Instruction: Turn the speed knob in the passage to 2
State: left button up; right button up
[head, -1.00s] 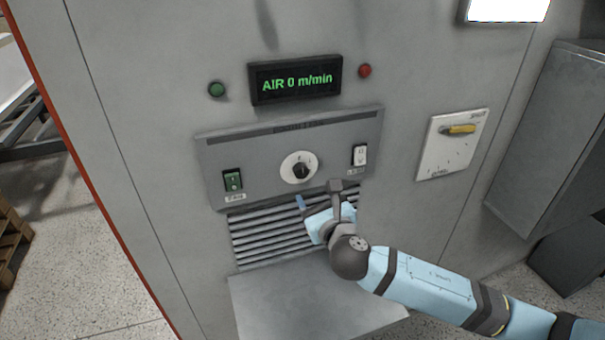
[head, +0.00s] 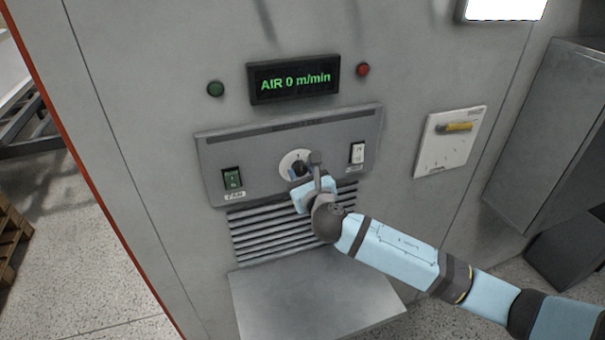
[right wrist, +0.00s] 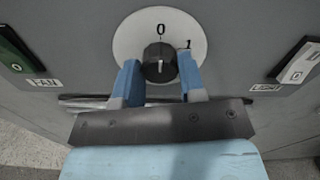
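The speed knob (right wrist: 160,62) is a black knob on a round white dial (right wrist: 130,42) with the marks 0 and 1 showing. Its white pointer line appears to face the 0 at the top. In the head view the dial (head: 290,158) sits mid-panel, partly hidden by my right gripper (head: 303,170). In the right wrist view my right gripper (right wrist: 158,85) is open, with one blue finger on each side of the knob and gaps between fingers and knob. The display (head: 294,79) reads "AIR 0 m/min". My left gripper is not in view.
A green FAN switch (head: 232,178) is left of the dial and a white switch (head: 358,153) right of it. Below are a louvred grille (head: 255,235) and a protruding metal shelf (head: 300,300).

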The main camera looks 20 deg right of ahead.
jog(key=shift+c, duration=1.1)
